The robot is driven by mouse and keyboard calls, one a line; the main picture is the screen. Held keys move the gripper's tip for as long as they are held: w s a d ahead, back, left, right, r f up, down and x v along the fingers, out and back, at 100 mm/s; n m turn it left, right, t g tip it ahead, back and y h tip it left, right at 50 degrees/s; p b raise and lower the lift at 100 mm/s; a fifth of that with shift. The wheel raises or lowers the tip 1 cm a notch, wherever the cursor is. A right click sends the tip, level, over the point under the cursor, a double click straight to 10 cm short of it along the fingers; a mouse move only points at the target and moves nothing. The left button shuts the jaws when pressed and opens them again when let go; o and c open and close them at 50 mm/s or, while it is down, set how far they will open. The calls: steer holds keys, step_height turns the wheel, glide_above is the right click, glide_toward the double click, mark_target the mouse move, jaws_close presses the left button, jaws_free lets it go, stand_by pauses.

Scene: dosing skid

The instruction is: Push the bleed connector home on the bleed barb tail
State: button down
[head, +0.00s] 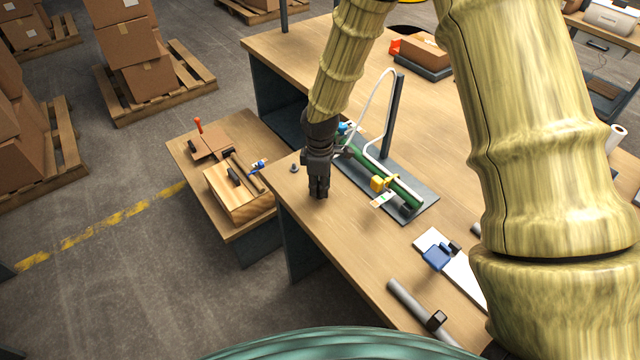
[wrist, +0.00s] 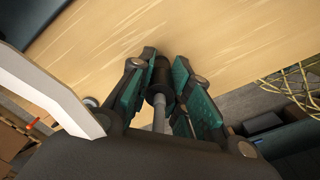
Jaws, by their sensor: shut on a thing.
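My gripper (head: 318,192) points down over the near left part of the workbench, just left of the dosing skid. In the wrist view its green pads (wrist: 165,92) are shut on a dark, round-ended cylindrical piece (wrist: 158,93), which I take to be the bleed connector. A grey rod or tube (wrist: 159,118) runs from it towards the wrist. The skid has a green pipe (head: 402,190) on a grey base plate (head: 425,196), with a yellow valve (head: 380,183) and a blue fitting (head: 345,128). I cannot make out the bleed barb tail, nor whether the connector touches it.
A grey post (head: 393,115) and a white hose (head: 366,105) rise behind my gripper. A white board with a blue clamp (head: 437,256) and a grey tube (head: 415,305) lie nearer. A lower side table (head: 243,230) stands left. The bench's front left strip is mostly clear.

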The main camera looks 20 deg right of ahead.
steer(key=shift+f, duration=0.2)
steer(key=c, duration=1.3)
jaws_free()
steer(key=shift+o, duration=0.2)
step_height(320, 180, up, 12)
